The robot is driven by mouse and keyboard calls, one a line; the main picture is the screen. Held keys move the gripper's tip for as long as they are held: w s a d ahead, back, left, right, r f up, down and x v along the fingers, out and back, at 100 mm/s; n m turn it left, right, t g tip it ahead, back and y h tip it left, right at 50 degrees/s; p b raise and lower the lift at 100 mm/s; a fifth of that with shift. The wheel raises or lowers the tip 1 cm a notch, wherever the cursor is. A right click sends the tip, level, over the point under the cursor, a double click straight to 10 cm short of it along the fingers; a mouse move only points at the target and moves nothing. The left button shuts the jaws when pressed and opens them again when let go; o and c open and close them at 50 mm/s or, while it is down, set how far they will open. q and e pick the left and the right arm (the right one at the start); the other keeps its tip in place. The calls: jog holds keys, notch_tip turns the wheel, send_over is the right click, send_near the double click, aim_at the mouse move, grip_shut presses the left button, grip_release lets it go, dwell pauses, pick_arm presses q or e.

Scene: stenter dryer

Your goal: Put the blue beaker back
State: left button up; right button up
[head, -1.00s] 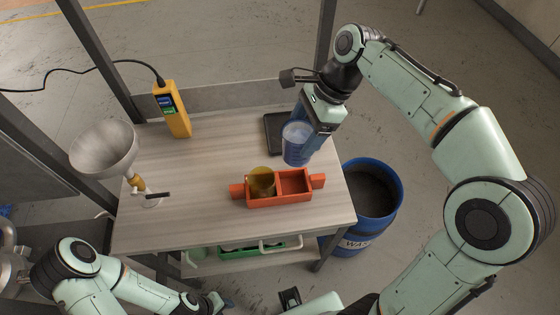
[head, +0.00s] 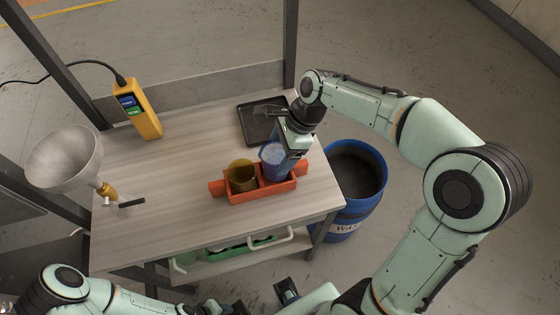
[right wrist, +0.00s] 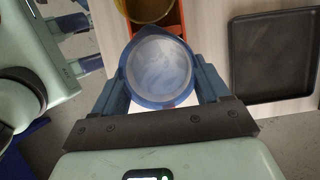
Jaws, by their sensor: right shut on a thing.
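The blue beaker (head: 273,162) is in my right gripper (head: 284,160), at the right compartment of the red-orange two-compartment holder (head: 262,194). In the right wrist view the beaker (right wrist: 158,72) sits between the two fingers, its round rim facing the camera. I cannot tell whether its base touches the compartment floor. A yellow-brown beaker (head: 241,176) stands in the holder's left compartment. My left arm is at the lower left of the head view; its fingertips are not clearly visible there.
A black tray (head: 262,134) lies on the table behind the holder. A yellow handheld device (head: 136,110) and a funnel (head: 66,158) are on the left. A blue waste drum (head: 350,214) stands right of the table. The table's left middle is clear.

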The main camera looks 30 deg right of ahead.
aim_at(280, 161)
pick_arm(q)
jog(key=shift+s+f+b, duration=0.15)
jog(key=shift+f+b, duration=0.2)
jog(key=shift+f, duration=0.05)
pick_arm(e)
jog(key=shift+f, duration=2)
jog(key=shift+f, duration=0.15)
jog(key=o, duration=1.3)
jog(key=shift+o, duration=0.2)
jog(key=shift+r, duration=0.25)
pick_arm(q)
jog(key=shift+w+r+p, duration=0.3)
jog(key=shift+r+p, duration=0.2)
jog(key=shift+r, duration=0.1)
jog(key=shift+w+r+p, duration=0.3)
jog(key=shift+r+p, duration=0.2)
jog(key=shift+r, duration=0.05)
pick_arm(e)
jog(key=v, duration=1.1)
jog(key=shift+r, duration=0.4)
pick_arm(q)
jog(key=shift+s, duration=0.1)
pick_arm(e)
jog(key=shift+d, duration=0.15)
